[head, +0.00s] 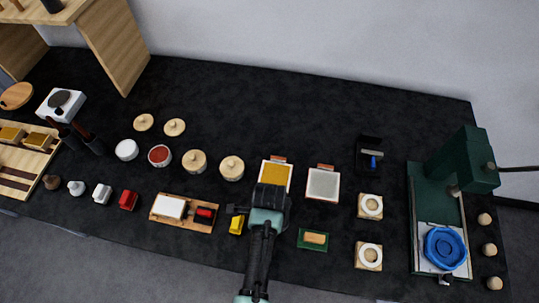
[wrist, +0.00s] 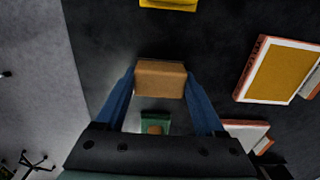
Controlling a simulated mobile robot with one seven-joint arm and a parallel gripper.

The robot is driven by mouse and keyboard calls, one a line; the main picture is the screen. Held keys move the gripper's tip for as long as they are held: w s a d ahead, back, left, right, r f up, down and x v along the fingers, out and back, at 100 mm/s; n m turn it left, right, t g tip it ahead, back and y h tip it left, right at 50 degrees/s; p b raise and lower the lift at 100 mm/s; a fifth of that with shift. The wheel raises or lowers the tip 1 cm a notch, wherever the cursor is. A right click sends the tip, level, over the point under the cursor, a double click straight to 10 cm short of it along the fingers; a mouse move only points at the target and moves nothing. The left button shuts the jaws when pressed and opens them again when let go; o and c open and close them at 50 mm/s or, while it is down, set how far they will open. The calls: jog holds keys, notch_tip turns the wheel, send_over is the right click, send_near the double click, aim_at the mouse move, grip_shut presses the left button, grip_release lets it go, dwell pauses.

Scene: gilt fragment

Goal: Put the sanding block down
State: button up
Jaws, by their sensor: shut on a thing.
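My gripper (head: 270,200) is over the table's front middle. In the wrist view, its two blue fingers are shut on a tan block, which I take to be the sanding block (wrist: 160,78). The block sits level between the fingertips; its height above the table is hard to tell. In the head view it is hidden behind my gripper. A green tray (head: 304,246) with a tan piece in it lies to the right of my gripper. The tray also shows partly in the wrist view (wrist: 147,117), below the held block.
A yellow block (head: 236,226) lies just left of my gripper. A gold-filled tray (head: 275,175) and a grey-filled tray (head: 322,185) lie behind. A wooden board (head: 183,215) is farther left. A green press (head: 465,160) stands at the right. Dark tabletop shows between them.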

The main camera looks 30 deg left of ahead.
jog(key=shift+f, duration=0.2)
jog(key=shift+f, duration=0.15)
jog(key=o, duration=1.3)
